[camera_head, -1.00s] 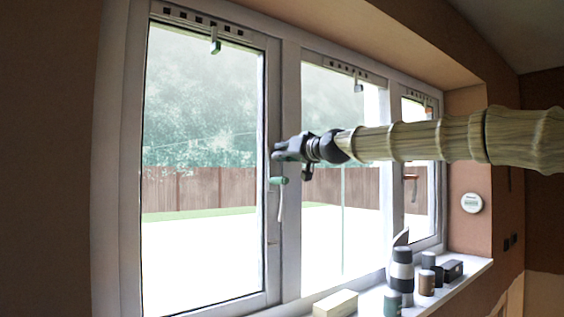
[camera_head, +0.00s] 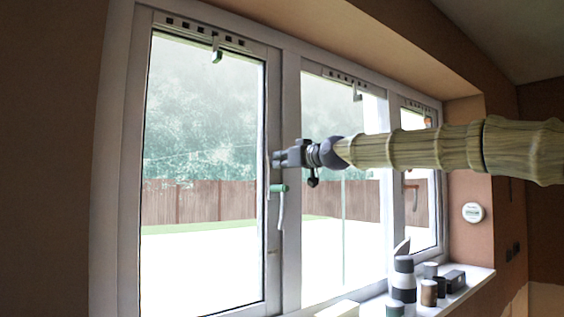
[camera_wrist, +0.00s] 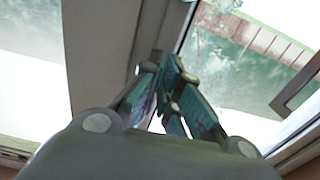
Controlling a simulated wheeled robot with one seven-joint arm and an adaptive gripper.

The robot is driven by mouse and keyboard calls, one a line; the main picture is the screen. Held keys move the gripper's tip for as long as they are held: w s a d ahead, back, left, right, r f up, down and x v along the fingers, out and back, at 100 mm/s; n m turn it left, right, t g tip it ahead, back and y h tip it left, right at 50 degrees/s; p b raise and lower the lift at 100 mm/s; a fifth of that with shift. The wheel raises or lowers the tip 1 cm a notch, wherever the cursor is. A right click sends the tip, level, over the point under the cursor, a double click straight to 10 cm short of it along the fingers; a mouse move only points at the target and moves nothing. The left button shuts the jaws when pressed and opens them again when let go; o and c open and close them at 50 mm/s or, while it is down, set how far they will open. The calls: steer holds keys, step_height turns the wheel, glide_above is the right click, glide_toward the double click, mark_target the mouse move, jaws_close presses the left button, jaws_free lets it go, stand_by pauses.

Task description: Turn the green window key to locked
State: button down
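The green window key (camera_head: 279,188) is on the upright frame beside the large left pane, in the head view. A pale lever (camera_head: 281,210) hangs down just below it. My gripper (camera_head: 278,158) is just above the key, with its tips close to the frame; I cannot tell whether they touch it. In the wrist view my gripper (camera_wrist: 165,72) has its dark, teal-faced fingers converging to nearly meeting tips in front of the pale frame post. I see nothing clearly held between them. The key cannot be made out for certain in the wrist view.
A white sill (camera_head: 455,300) at the lower right holds a banded bottle (camera_head: 404,280), several small cans and a dark box (camera_head: 455,280). A pale block (camera_head: 338,309) lies near its front end. A round white device (camera_head: 473,212) is on the right wall. Another handle (camera_head: 411,197) is on the far window.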

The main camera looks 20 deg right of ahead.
steer(key=shift+f, duration=0.2)
steer(key=c, duration=1.7)
jaws_free()
steer(key=shift+w+d, duration=0.1)
steer(key=shift+w, duration=0.05)
steer(key=shift+o, duration=0.2)
steer(key=shift+s+r, duration=0.15)
steer(key=shift+s, duration=0.05)
steer(key=v, duration=0.7)
steer(key=shift+d, duration=0.15)
